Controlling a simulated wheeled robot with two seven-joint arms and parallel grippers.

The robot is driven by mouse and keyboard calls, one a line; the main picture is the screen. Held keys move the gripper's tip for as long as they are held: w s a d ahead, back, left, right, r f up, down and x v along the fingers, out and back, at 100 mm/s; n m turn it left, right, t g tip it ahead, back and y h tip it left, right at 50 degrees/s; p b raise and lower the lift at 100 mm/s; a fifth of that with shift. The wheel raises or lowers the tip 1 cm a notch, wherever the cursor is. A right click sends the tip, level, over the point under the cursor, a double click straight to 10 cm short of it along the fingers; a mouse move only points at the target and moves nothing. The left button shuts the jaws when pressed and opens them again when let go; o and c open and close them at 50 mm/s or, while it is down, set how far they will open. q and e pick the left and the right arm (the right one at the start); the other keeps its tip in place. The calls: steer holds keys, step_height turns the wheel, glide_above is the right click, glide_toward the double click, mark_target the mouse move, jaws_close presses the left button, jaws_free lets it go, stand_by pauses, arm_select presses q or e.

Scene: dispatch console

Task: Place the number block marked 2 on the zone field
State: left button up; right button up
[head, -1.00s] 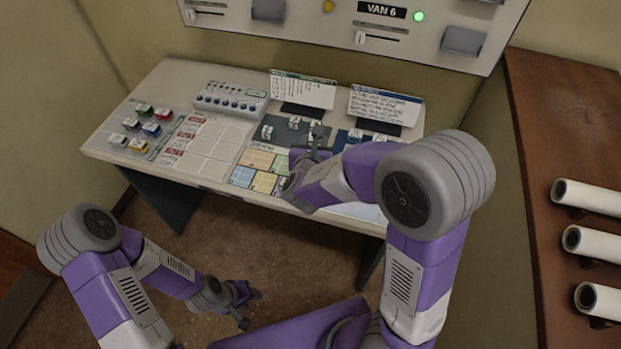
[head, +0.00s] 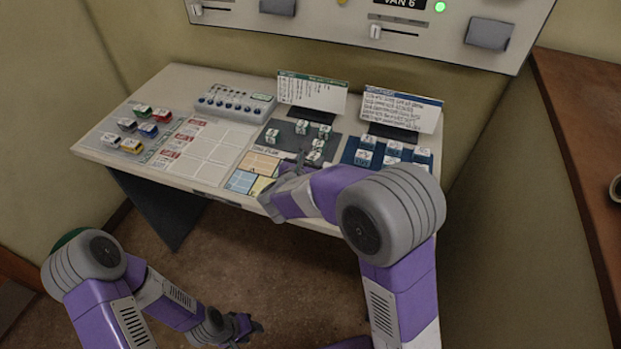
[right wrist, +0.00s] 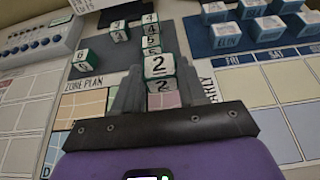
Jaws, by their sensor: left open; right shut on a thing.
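The number block marked 2 (right wrist: 158,66) is a white block with green sides, held between the fingers of my right gripper (right wrist: 158,88) in the right wrist view. In the head view my right gripper (head: 291,168) is at the near side of the dark grey tray, by the zone plan (head: 268,162). The zone plan has orange, blue, yellow and pink fields; it also shows in the right wrist view (right wrist: 88,101), below and around the gripper, which hides part of it. My left gripper (head: 245,328) is open and empty, low in front of the desk.
Several other number blocks (right wrist: 120,31) stand on the dark grey tray (head: 284,134). A blue tray (head: 349,155) with white-topped blocks is to the right. Two upright cards (head: 312,92) stand behind.

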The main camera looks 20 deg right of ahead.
step_height(320, 180, down, 5)
steer(key=shift+f+b, duration=0.1)
steer(key=shift+b, duration=0.9)
steer(key=shift+f, duration=0.1)
steer(key=o, duration=1)
steer(key=shift+o, duration=0.2)
